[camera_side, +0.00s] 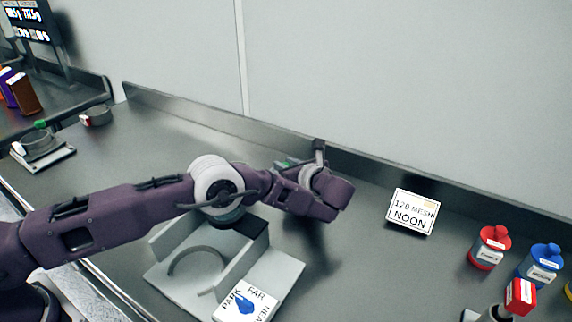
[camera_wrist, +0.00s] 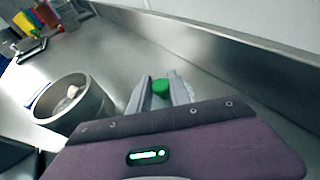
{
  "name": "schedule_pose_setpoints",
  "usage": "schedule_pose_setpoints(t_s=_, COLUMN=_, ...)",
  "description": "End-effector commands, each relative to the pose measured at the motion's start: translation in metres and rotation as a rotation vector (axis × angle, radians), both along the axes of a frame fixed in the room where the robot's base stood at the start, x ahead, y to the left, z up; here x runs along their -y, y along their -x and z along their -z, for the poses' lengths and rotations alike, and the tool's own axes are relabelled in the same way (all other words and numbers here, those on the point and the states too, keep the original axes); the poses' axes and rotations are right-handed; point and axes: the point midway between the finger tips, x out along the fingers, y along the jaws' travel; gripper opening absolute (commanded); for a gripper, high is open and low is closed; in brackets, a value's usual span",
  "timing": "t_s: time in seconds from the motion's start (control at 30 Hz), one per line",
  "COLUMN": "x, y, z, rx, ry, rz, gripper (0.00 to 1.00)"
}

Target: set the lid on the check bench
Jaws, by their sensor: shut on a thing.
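In the wrist view a green knob (camera_wrist: 160,89) sits between the two grey fingers of my gripper (camera_wrist: 159,93), which is shut on it. The knob looks like the lid's, but the lid's disc below it is hidden. In the side view my gripper is mostly behind my purple wrist, and a bit of green and grey (camera_side: 286,163) shows beside it, over the counter. I cannot tell which surface is the check bench. An open round metal pan (camera_wrist: 75,103) with something pale inside stands left of my gripper in the wrist view.
A grey stand with a curved cradle (camera_side: 197,262) and a label card (camera_side: 245,303) is below my arm. A "120 MESH NOON" sign (camera_side: 412,212), red bottle (camera_side: 489,246) and blue bottle (camera_side: 540,264) stand right.

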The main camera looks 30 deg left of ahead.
Motion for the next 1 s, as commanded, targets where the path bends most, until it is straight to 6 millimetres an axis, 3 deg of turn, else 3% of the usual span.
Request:
schedule_pose_setpoints(t_s=0.03, x=0.0, y=0.0, z=0.001, rx=0.0, ry=0.0, rz=0.0, gripper=0.27)
schedule_pose_setpoints(t_s=0.13, x=0.0, y=0.0, z=0.0, rx=0.0, ry=0.0, rz=0.0, gripper=0.45)
schedule_pose_setpoints(t_s=0.47, x=0.0, y=0.0, z=-0.003, rx=0.001, ry=0.0, rz=0.0, gripper=0.45)
schedule_pose_setpoints(t_s=0.57, x=0.014, y=0.008, z=-0.009, rx=0.0, ry=0.001, rz=0.003, gripper=0.45)
schedule_pose_setpoints(t_s=0.8, x=0.067, y=0.04, z=-0.033, rx=0.0, ry=0.0, rz=0.004, gripper=0.45)
schedule_pose_setpoints(t_s=1.0, x=0.092, y=0.056, z=-0.044, rx=-0.001, ry=0.001, rz=0.001, gripper=0.45)
